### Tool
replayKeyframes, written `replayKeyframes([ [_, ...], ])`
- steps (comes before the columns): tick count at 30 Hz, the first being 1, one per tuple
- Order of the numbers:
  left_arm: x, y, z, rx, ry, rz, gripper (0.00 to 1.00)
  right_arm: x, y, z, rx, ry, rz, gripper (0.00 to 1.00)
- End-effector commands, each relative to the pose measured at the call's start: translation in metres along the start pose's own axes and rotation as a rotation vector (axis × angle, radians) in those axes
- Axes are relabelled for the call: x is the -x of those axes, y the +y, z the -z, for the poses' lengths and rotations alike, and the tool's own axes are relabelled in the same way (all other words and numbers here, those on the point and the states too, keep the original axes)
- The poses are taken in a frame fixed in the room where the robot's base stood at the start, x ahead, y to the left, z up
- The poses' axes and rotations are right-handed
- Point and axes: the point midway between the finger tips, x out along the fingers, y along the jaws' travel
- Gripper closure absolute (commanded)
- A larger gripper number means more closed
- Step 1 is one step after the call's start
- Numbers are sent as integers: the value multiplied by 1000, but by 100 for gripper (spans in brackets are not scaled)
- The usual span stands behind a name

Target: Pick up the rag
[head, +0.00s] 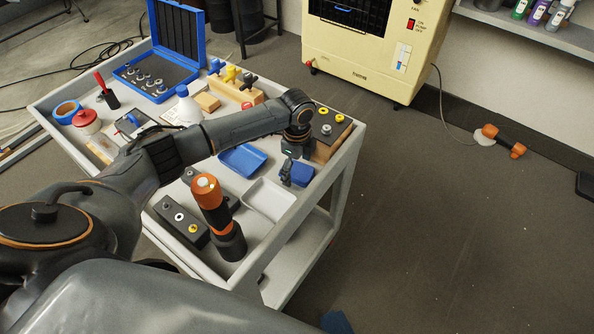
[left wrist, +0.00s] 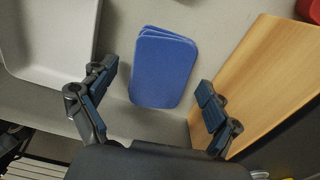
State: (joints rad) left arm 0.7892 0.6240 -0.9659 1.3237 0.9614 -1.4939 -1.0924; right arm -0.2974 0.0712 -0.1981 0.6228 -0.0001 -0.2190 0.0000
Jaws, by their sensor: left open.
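The rag (left wrist: 162,68) is a folded blue cloth lying flat on the grey cart top (left wrist: 215,20). In the head view the rag (head: 303,175) is a small blue patch near the cart's right edge, partly hidden by my left gripper (head: 291,170). My left gripper (left wrist: 156,80) is open and empty, pointing down over the rag. In the left wrist view its fingers stand apart on either side of the rag; contact is not visible. My right gripper is not in view.
A wooden block (left wrist: 265,70) stands close on the rag's right in the wrist view, a white tray (left wrist: 45,35) on its left. A blue tray (head: 241,160) and an orange-black tool (head: 210,200) also stand on the cart.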

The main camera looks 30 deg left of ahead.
Motion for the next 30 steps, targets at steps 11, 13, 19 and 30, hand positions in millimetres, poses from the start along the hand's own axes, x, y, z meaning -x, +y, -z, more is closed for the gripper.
replayKeyframes([
  [11, 0, 0, 0, 0, 0, 0, 62, 0, 3, -8, 4, -12, -4, 100],
  [13, 0, 0, 0, 0, 0, 0, 63, 0, 5, -8, 4, -12, -5, 100],
  [19, 1, 0, 0, 0, -1, -1, 63, 0, 7, -8, 6, -12, -8, 100],
  [30, 38, 1, -8, 3, -2, 3, 63, -11, 7, -7, 7, -9, -8, 100],
])
